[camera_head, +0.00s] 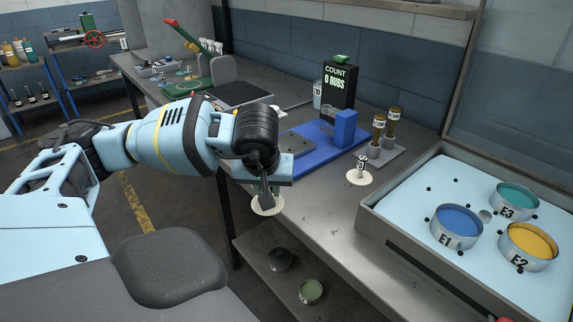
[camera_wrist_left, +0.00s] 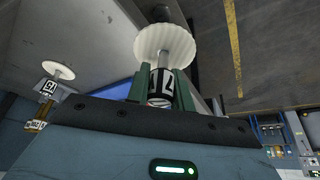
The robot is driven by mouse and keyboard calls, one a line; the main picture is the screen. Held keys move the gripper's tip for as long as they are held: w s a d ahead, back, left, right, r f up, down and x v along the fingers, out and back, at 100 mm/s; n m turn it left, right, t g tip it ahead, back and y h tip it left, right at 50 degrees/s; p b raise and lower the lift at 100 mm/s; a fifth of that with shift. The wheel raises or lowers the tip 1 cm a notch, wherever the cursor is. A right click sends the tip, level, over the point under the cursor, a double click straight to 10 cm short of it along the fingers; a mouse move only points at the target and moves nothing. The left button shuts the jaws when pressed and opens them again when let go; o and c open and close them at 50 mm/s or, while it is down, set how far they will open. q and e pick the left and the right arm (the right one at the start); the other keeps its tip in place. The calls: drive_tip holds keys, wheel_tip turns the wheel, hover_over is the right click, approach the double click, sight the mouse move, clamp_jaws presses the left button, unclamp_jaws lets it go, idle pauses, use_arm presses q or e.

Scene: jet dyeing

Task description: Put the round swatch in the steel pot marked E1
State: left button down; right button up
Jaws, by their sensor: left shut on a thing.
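My left gripper (camera_head: 266,190) is shut on the holder of a round white swatch (camera_head: 270,209), off the front edge of the bench. In the left wrist view my gripper (camera_wrist_left: 160,88) grips a black-and-white labelled stem, with the scalloped round swatch (camera_wrist_left: 150,42) beyond the fingertips. The steel pot marked E1 (camera_head: 446,240) stands upright in the pale blue tray at the right, holding blue liquid. My gripper is well left of it. A second round white piece with a labelled stem (camera_head: 359,178) stands on the bench. My right gripper is not in view.
Pots E2 (camera_head: 528,262) with yellow and E3 (camera_head: 510,214) with teal stand close to E1. The tray has a raised grey rim (camera_head: 372,222).

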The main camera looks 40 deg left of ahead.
use_arm(q)
drive_tip(key=shift+s+a, duration=0.1)
drive_tip(key=shift+s, duration=0.3)
